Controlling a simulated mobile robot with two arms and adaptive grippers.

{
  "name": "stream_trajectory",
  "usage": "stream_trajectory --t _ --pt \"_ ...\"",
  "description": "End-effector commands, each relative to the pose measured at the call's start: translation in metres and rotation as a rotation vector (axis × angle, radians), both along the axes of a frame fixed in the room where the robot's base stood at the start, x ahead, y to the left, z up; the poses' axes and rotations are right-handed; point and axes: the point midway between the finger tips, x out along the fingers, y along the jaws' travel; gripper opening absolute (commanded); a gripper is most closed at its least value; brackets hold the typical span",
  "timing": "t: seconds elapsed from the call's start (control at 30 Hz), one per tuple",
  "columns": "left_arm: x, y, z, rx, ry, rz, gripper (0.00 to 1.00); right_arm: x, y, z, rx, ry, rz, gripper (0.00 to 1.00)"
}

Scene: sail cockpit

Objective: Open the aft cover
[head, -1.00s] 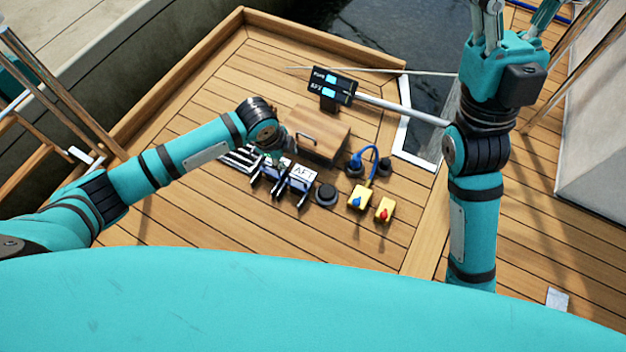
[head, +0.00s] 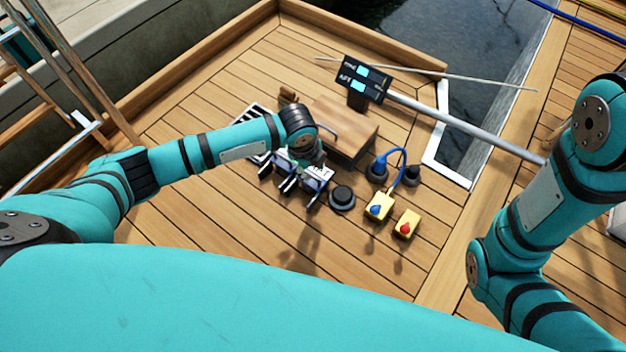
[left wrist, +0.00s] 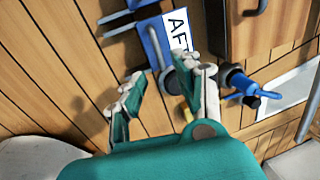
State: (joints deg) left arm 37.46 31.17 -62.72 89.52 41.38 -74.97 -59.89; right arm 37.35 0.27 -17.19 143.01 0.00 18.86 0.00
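The white AFT label (head: 318,172) sits on a low blue-edged fitting on the deck, partly hidden by my left wrist. The label also shows in the left wrist view (left wrist: 178,32), on a blue plate. I cannot tell whether its cover is open. My left gripper (head: 306,152) is over this fitting, its fingers mostly hidden in the head view. In the left wrist view its two fingers (left wrist: 168,95) stand apart with nothing held between them, just short of the label. My right arm is at the right edge, and its gripper is outside the picture.
A wooden box with a dark handle (head: 350,122) stands behind the fitting. A round black knob (head: 342,197) is right of it, then yellow boxes with a blue knob (head: 378,206) and a red knob (head: 406,224). A display (head: 363,80) stands behind. Near deck is clear.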

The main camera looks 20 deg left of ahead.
Motion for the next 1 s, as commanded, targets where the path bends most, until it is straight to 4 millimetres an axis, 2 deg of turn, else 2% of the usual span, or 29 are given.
stream_trajectory --t 0.03,0.1,0.2,0.4,0.67,0.9,1.0 --pt "0.002 -0.001 -0.018 0.0 0.0 0.001 0.33 -0.006 0.0 -0.01 0.0 -0.017 0.0 0.4" --pt "0.004 -0.001 -0.028 0.001 0.0 0.001 0.33 -0.012 0.001 -0.012 -0.001 -0.033 -0.001 0.4" --pt "0.007 -0.002 -0.039 -0.001 -0.001 0.002 0.33 -0.01 0.001 -0.021 -0.002 -0.025 -0.003 0.4" --pt "0.009 -0.003 -0.047 -0.001 -0.002 0.001 0.33 -0.009 0.001 -0.027 -0.003 -0.025 -0.002 0.4" --pt "0.009 -0.003 -0.047 -0.001 -0.001 0.001 0.33 -0.009 0.001 -0.026 -0.003 -0.025 -0.002 0.4" --pt "0.009 -0.003 -0.047 -0.001 -0.001 0.001 0.02 -0.01 0.001 -0.026 -0.003 -0.026 -0.001 0.4" --pt "0.009 -0.003 -0.047 -0.001 -0.001 0.001 0.0 -0.01 0.001 -0.026 -0.003 -0.026 -0.001 0.4"
